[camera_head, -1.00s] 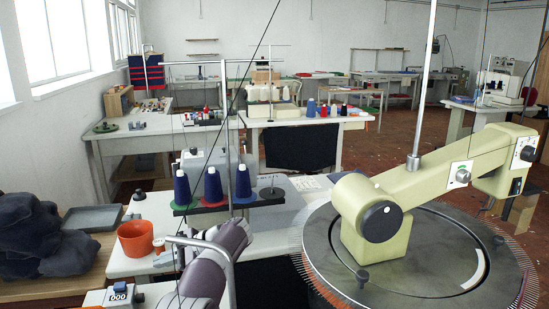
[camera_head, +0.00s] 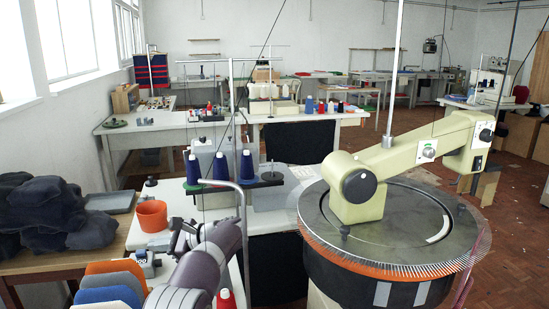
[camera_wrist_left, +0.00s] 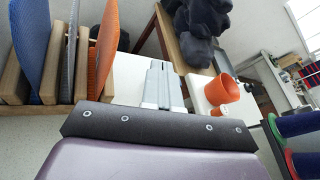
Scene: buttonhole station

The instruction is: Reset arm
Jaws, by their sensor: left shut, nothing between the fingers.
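My left arm (camera_head: 212,250), purple and grey, rises from the bottom of the head view and bends at the front left of the white sewing table (camera_head: 185,262). Its gripper (camera_wrist_left: 158,68) shows clearly in the left wrist view, where the grey fingers are together with nothing between them. In the head view the fingers are hard to pick out from the small grey parts near the table's left edge. The gripper appears clear of the orange pot (camera_wrist_left: 221,89), which stands to its right in the wrist view. My right gripper is not in view.
Upright orange, grey and blue panels (camera_head: 108,296) stand at the lower left. Blue thread cones (camera_head: 220,166) stand on a rack behind the arm. A round turntable (camera_head: 395,225) with a cream machine arm (camera_head: 400,160) fills the right. Dark cloth (camera_head: 60,210) lies on the left bench.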

